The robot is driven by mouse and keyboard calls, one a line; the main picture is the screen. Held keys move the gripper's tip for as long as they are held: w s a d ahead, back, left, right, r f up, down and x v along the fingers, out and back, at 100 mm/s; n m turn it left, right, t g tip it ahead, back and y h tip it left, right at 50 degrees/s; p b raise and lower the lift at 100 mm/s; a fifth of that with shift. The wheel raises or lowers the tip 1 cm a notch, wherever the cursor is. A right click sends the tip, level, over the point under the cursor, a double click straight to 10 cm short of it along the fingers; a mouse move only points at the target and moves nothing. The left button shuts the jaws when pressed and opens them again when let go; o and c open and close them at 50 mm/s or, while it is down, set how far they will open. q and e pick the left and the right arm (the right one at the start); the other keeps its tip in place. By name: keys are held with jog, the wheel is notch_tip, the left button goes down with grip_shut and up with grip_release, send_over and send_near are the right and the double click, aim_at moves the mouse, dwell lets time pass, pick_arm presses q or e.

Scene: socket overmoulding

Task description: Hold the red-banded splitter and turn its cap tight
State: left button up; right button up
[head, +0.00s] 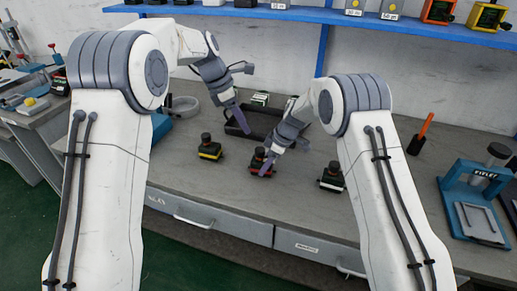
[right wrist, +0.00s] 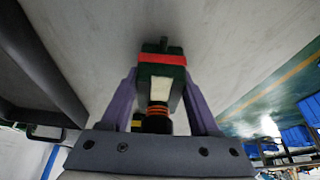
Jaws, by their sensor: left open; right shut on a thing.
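The red-banded splitter (head: 258,168), a dark block with a black cap (head: 259,152) on top, stands on the bench between two similar splitters. My right gripper (head: 266,168) is shut on its body. In the right wrist view the purple fingers (right wrist: 160,85) stand on both sides of the splitter (right wrist: 160,72), with the red band across it. Its black cap (right wrist: 157,124) points towards the camera, with orange rings at the neck. My left gripper (head: 246,97) is open and empty, above and behind the splitter, apart from it. Cap tightness cannot be seen.
A yellow-banded splitter (head: 209,150) stands left and a white-banded one (head: 331,180) right. A blue press (head: 480,205) stands at the right. The front bench strip is clear.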

aim_at(259, 149)
pick_arm(q)
jog(key=x, duration=1.1)
jog(key=shift+d+f, duration=0.2)
jog(key=shift+f, duration=0.1)
grip_shut()
